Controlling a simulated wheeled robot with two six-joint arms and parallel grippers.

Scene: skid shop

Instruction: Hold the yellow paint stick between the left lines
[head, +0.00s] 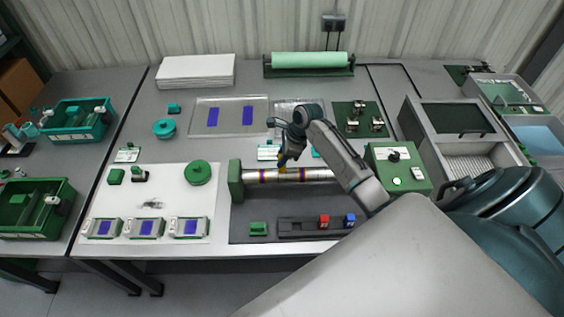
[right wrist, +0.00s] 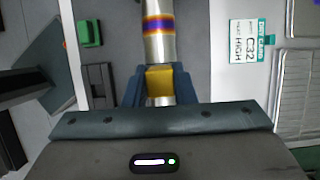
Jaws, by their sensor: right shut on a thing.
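The yellow paint stick (right wrist: 159,79) is held between the blue fingers of my right gripper (right wrist: 157,86). In the head view my right gripper (head: 284,164) is at the metal tube (head: 323,174), with the yellow tip at its top side. The tube lies level from a green end block (head: 236,181) toward a green control box (head: 397,168). It carries purple-and-yellow tinted bands; the left band (head: 263,176) is just left of the stick. In the wrist view one band (right wrist: 158,23) shows beyond the stick. I cannot tell whether stick and tube touch. My left gripper is out of view.
A dark tray (head: 301,228) in front of the tube holds a red stick (head: 323,220) and a blue stick (head: 349,218). A card (head: 268,153) lies behind the tube. A white sheet (head: 111,206) with small parts lies to the left. My right arm covers the tube's right part.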

